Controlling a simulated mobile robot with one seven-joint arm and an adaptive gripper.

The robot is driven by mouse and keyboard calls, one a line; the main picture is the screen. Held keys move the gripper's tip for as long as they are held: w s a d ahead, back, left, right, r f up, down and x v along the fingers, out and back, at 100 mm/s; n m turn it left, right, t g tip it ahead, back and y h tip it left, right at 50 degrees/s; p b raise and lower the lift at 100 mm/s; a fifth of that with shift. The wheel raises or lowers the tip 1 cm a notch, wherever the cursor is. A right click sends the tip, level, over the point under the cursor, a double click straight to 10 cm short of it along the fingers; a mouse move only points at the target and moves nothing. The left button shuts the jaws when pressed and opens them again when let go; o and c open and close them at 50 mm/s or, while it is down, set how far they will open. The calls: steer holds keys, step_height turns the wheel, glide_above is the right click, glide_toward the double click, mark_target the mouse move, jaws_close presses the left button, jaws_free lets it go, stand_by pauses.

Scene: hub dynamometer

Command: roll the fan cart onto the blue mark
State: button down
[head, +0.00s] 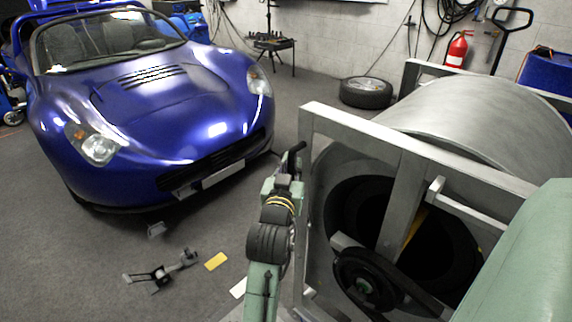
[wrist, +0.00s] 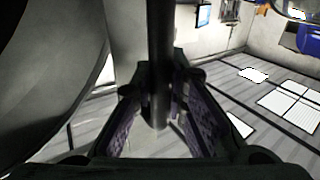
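The fan cart (head: 308,190) is at the right in the head view: a metal frame around a big drum housing with a dark round opening. A black handle bar shows by its left post. My gripper (head: 294,158) is at that handle, low in front of the frame. In the wrist view, a dark upright bar (wrist: 160,60) stands between the two purple-padded fingers of my gripper (wrist: 161,85). The fingertips are close on both sides of the bar; whether they press on it is unclear. I see no blue mark on the floor.
A blue car (head: 160,100) fills the left. A yellow marker (head: 215,261) and a white one (head: 238,288) lie on the floor near a small metal stand (head: 160,275). A tyre (head: 366,93) and a fire extinguisher (head: 458,48) are at the back.

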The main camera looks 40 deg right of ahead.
steer(key=shift+w+a+f, duration=0.1)
steer(key=shift+w+f, duration=0.05)
steer(key=shift+w, duration=0.1)
steer(key=shift+w+a+y, duration=0.15)
steer(key=shift+w+y, duration=0.1)
steer(key=shift+y, duration=0.05)
steer(key=c, duration=1.8)
jaws_free()
steer(key=shift+w+a+f, duration=0.15)
steer(key=shift+w+f, duration=0.1)
steer(key=shift+o, duration=1.2)
steer(key=shift+s+r, duration=0.1)
steer(key=shift+s, duration=0.15)
steer(key=v, duration=0.7)
steer(key=shift+a, duration=0.2)
steer(key=shift+s, duration=0.1)
